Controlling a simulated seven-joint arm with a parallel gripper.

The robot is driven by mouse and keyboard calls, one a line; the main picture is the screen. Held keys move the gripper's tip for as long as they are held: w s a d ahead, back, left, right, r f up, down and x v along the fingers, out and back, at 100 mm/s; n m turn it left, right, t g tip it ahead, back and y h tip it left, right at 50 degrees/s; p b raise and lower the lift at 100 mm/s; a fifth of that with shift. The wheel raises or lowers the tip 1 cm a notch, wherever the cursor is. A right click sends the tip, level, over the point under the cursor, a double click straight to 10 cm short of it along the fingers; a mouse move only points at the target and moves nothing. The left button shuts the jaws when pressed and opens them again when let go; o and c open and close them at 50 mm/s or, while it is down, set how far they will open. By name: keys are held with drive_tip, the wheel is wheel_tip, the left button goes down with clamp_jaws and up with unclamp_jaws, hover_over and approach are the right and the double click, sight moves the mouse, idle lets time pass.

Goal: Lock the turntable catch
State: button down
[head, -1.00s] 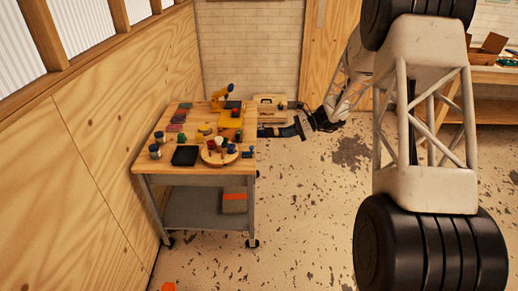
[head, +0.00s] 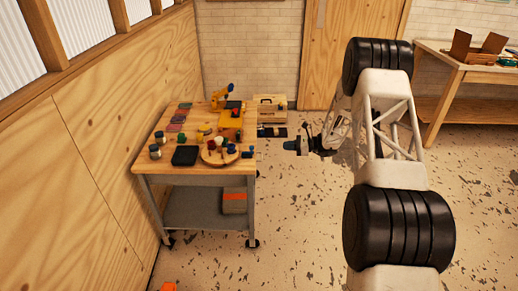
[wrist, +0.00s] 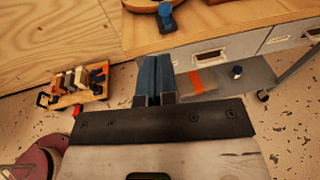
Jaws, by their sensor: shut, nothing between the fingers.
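The turntable is a round wooden disc (head: 212,159) at the front right corner of the workbench, with several coloured pieces on it. A small blue part (head: 247,153) at its right edge looks like the catch. In the wrist view this blue part (wrist: 167,19) sits at the top, beside the partly cut-off turntable (wrist: 140,4). I cannot tell the catch's setting. My gripper (head: 288,146) is off the bench's right side, apart from the catch. In the wrist view its blue fingers (wrist: 153,68) are together and empty, below the catch in the picture.
The workbench (head: 157,130) also holds a black pad (head: 186,156), jars and a yellow device (head: 221,97). A wooden caddy (head: 270,107) stands beyond it. A grey box with orange (head: 234,200) lies on the lower shelf. Open floor lies right of the bench.

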drive_tip(key=shift+w+d+f, duration=0.1)
drive_tip(key=shift+w+f, duration=0.2)
drive_tip(key=shift+f, duration=0.25)
drive_tip(key=x, duration=1.4)
drive_tip(key=shift+w+r, duration=0.1)
drive_tip(key=shift+x, duration=1.2)
drive_tip(key=shift+r, duration=0.25)
drive_tip(key=v, duration=1.4)
drive_tip(key=shift+s, duration=0.25)
